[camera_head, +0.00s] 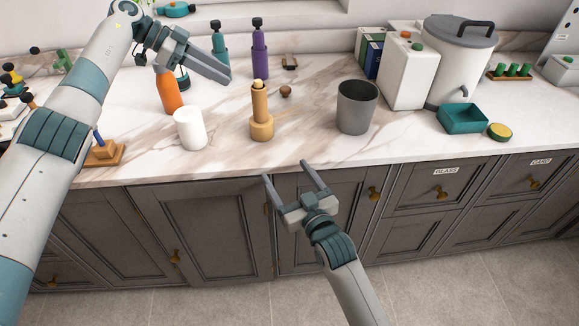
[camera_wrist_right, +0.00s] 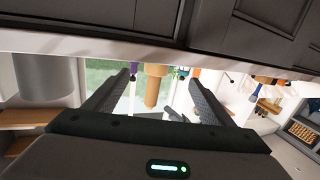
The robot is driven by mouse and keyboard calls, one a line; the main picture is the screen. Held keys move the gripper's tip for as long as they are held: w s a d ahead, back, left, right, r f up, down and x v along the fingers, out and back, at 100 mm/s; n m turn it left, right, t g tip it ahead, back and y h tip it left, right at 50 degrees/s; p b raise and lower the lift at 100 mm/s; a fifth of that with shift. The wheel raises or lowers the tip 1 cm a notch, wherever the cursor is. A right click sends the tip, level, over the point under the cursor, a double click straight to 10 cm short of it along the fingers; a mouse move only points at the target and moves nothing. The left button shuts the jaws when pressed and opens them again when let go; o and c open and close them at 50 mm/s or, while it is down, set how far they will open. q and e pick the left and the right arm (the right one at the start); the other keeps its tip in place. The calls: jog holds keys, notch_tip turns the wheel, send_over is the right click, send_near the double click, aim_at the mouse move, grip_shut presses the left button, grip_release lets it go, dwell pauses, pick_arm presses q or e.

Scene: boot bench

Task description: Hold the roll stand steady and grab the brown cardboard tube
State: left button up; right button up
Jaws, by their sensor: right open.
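The roll stand (camera_head: 262,130) is a tan round base on the marble counter, with the brown cardboard tube (camera_head: 259,103) upright on it and a pale knob on top. In the right wrist view the tube (camera_wrist_right: 152,93) and stand (camera_wrist_right: 157,70) appear upside down between my fingers, some way off. My right gripper (camera_head: 286,171) is open and empty, in front of the counter edge and apart from the stand. My left gripper (camera_head: 229,78) is over the counter, to the upper left of the tube and not touching it. Whether its fingers are parted is unclear.
A white cup (camera_head: 190,128) and an orange bottle (camera_head: 166,92) stand left of the stand. A grey bin (camera_head: 356,107) stands to its right. A small brown ball (camera_head: 285,91) lies behind it. The counter directly around the stand is clear.

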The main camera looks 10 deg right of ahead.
aim_at(266, 131)
jog(key=shift+w+d+r, duration=0.15)
jog(key=shift+w+r, duration=0.05)
jog(key=shift+r, duration=0.45)
jog(key=shift+w+d+r, duration=0.1)
jog(key=shift+w+r, duration=0.1)
jog(key=shift+r, duration=0.4)
jog(key=shift+w, duration=0.15)
jog(key=x, duration=1.7)
jog(key=shift+a+r, duration=0.2)
jog(key=shift+a, duration=0.05)
